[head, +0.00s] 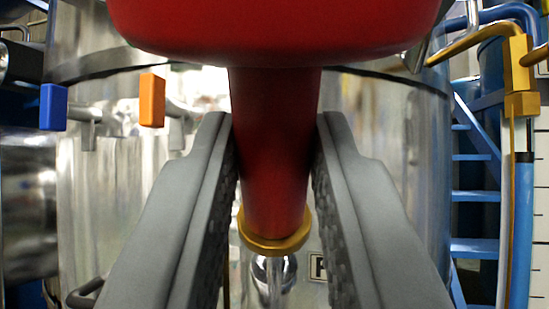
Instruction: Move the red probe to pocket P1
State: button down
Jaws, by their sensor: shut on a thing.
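The red probe (272,150) fills the upper middle of the head view, with a wide red head at the top and a narrower red shaft below. A gold collar (273,240) rings the shaft's lower end. A thin shiny stem continues down below the collar. My gripper (275,150) is shut on the red shaft, one grey finger on each side. A small label (318,267) with a letter that looks like P is partly hidden behind the right finger. I cannot read its number, and no pocket opening is clearly visible.
A large shiny metal vessel (385,130) stands behind the probe. An orange handle (152,100) and a blue handle (53,107) stick out at the left. Blue ladder steps (474,195) and yellow and blue pipes (521,104) stand at the right.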

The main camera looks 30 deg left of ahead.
jog(key=shift+s+d+f, duration=0.25)
jog(key=shift+s+d, duration=0.3)
jog(key=shift+s, duration=0.35)
jog(key=shift+d, duration=0.1)
